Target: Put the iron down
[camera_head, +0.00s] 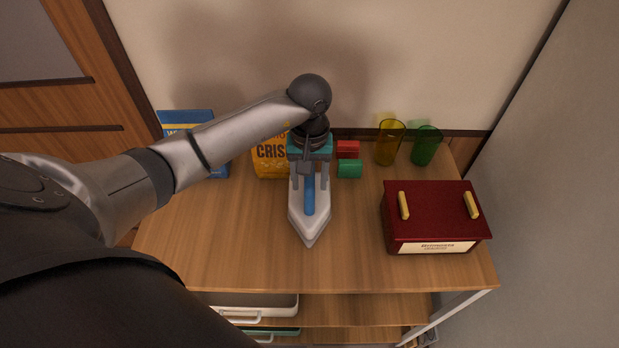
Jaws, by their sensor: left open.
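The iron (311,222) is white and grey with a blue handle. It is on the wooden table (240,245) near the middle, its pointed end toward the front edge. My left gripper (310,185) is directly above the iron, its open fingers on either side of the blue handle. The gripper and wrist cover the back of the iron. From this top view I cannot tell whether the iron's base fully touches the table. My right gripper is not in view.
A dark red box (435,215) with two handles stands at right. A yellow glass (388,143), a green glass (426,146), small red (348,149) and green (350,169) items, an orange bag (269,158) and a blue box (186,118) line the back. The front left tabletop is clear.

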